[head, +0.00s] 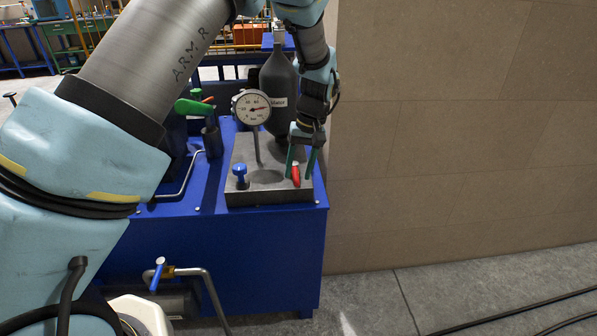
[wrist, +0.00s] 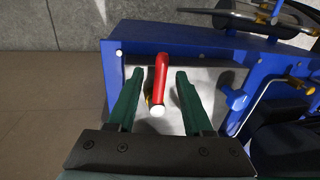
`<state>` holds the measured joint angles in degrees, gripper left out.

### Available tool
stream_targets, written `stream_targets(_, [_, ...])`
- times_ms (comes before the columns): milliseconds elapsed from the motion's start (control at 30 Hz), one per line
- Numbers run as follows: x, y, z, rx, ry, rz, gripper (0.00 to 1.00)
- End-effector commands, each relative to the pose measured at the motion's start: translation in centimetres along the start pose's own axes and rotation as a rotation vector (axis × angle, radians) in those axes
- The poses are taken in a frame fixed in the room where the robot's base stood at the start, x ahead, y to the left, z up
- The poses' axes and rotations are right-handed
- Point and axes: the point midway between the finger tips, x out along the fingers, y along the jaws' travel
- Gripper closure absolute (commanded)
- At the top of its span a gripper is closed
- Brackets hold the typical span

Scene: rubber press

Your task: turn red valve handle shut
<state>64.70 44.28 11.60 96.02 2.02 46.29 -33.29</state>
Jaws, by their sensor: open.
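The red valve handle (head: 296,175) stands on the grey metal block (head: 240,190) near its right front corner. In the wrist view the red handle (wrist: 161,80) is a short red lever with a pale end, lying lengthwise between the two green fingers. My gripper (head: 302,172) is open around the handle, with one finger on each side. In the wrist view my gripper (wrist: 153,85) shows a gap on both sides of the handle, the left gap looking slightly narrower. The base of the handle is mostly hidden beneath it.
A blue-handled valve (head: 240,174) and a pressure gauge (head: 252,107) stand left of the red handle. A dark bottle (head: 279,90) is behind. A green-handled lever (head: 195,107) is further left. The block rests on a blue cabinet (head: 260,245), beside a tan wall (head: 450,130).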

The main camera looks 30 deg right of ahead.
Motion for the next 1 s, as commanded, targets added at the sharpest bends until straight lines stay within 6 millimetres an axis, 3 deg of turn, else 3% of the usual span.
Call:
stream_targets(500, [-8.9, 0.1, 0.0, 0.0, 0.002, 0.002, 0.49])
stream_targets(700, [-10.0, 0.1, 0.0, 0.0, 0.001, 0.001, 0.49])
stream_targets(1000, [-10.1, 0.0, 0.0, 0.0, 0.0, 0.0, 0.49])
